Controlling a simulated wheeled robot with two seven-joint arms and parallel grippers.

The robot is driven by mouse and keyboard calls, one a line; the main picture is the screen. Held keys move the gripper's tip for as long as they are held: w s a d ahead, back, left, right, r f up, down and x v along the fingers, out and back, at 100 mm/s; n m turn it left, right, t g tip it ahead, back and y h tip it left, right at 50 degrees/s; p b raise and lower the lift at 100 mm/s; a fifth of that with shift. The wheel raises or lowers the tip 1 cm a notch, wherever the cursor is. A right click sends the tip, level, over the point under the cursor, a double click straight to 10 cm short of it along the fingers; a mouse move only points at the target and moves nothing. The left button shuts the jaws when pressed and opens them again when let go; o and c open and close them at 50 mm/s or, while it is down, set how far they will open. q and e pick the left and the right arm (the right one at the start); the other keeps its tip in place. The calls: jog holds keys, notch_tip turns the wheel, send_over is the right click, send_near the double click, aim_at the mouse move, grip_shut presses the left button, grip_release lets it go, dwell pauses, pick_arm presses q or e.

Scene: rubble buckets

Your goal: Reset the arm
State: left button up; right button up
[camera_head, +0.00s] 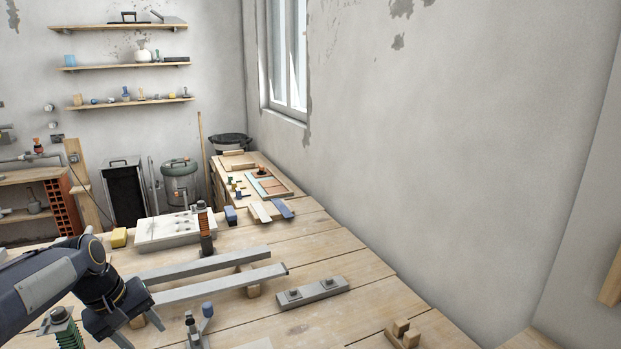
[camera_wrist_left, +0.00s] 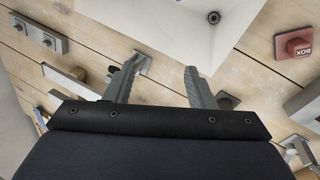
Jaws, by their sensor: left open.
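My left arm comes in from the left in the head view, with its gripper (camera_head: 140,332) low over the wooden workbench (camera_head: 345,268). In the left wrist view the two grey fingers of the left gripper (camera_wrist_left: 160,76) are apart, with nothing held between them. Bench planks and part of a white surface with a bolt (camera_wrist_left: 213,17) show beyond the fingertips. My right arm and gripper are not in view.
Long grey bars (camera_head: 220,283) and a short bolted bar (camera_head: 312,293) lie right of the gripper. A dark coil (camera_head: 206,232) stands by a white board (camera_head: 165,230). A red block (camera_wrist_left: 293,50) shows in the wrist view. A wall bounds the bench's right side.

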pick_arm(q)
jog(key=s+d+f+m+t, duration=0.1)
jog(key=s+d+m, duration=0.2)
jog(key=s, duration=0.9)
jog(key=s+d+m+t+h, duration=0.1)
jog(key=s+d+m+t, duration=0.1)
jog(key=s+d, duration=0.7)
jog(key=s+m, duration=0.1)
jog(key=s, duration=0.2)
jog(key=shift+s+d+f+m, duration=0.15)
jog(key=shift+s+f+m, duration=0.15)
jog(key=shift+f, duration=0.1)
